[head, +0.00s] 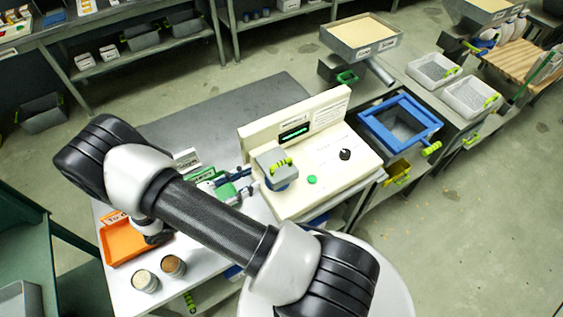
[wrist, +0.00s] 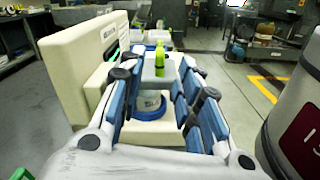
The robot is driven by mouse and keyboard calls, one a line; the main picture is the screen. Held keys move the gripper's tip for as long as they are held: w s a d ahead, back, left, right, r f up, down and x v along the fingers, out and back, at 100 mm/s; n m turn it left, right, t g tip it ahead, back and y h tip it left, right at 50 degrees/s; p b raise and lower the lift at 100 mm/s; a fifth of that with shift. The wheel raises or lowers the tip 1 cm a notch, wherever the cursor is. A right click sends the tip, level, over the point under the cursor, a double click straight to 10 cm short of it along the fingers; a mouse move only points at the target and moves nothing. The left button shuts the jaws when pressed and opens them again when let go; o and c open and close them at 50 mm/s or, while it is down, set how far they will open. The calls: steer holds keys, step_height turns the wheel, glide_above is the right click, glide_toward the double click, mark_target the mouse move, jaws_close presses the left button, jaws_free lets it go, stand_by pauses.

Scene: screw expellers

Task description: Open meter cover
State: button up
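The meter (head: 325,165) is a cream machine with an upright display panel, on the bench in the head view. Its cover (head: 270,157) is a grey box lid with a green handle (head: 282,163), seated above a blue ring on the meter's left part. In the wrist view the cover (wrist: 153,74) is ahead, with its green handle (wrist: 160,58) standing up and the blue ring below. My gripper (head: 249,181) is just left of the cover. In the wrist view my gripper (wrist: 160,82) has its blue-padded fingers spread, with nothing held; contact with the cover cannot be told.
A green button (head: 312,180) and black knob (head: 345,154) sit right of the cover. An orange tray (head: 122,243) and two round cups (head: 173,265) are at the bench's left. A blue-framed bin (head: 400,117) stands right of the meter. A large grey cylinder (wrist: 295,115) is close at right.

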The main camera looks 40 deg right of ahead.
mark_target(282, 161)
steer(key=b+x, duration=0.1)
steer(key=x, duration=1)
steer(key=shift+s+d, duration=0.15)
steer(key=shift+d, duration=0.1)
steer(key=shift+c, duration=0.2)
steer(key=c, duration=0.7)
